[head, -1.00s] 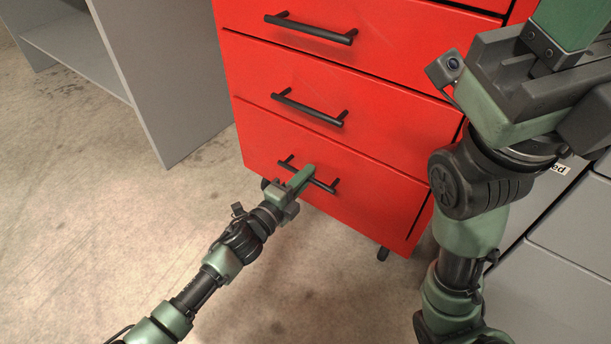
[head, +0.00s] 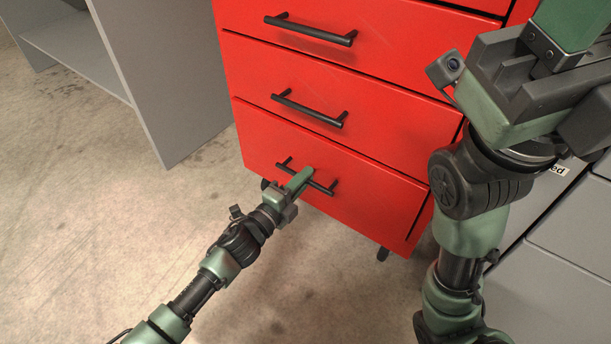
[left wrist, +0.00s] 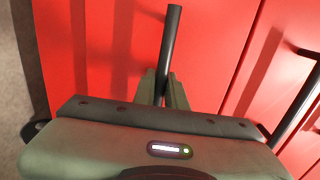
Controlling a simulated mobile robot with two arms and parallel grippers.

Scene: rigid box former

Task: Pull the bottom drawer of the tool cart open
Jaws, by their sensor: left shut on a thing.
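The red tool cart (head: 385,98) stands in the middle of the head view with several drawers, each with a black bar handle. The bottom drawer (head: 372,205) looks closed, its front in line with the cart face. My left gripper (head: 305,175) is shut on the bottom drawer's handle (head: 325,187). In the left wrist view the handle (left wrist: 172,45) passes between the fingers (left wrist: 162,92). My right arm is at the right of the head view, in front of the cart's right side; its fingertips are not clearly seen.
A grey open-shelved unit (head: 165,75) stands left of the cart. Grey drawer cabinets (head: 570,230) stand to the right. The concrete floor (head: 110,210) in front of the cart is clear. A second handle (left wrist: 300,105) shows in the left wrist view.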

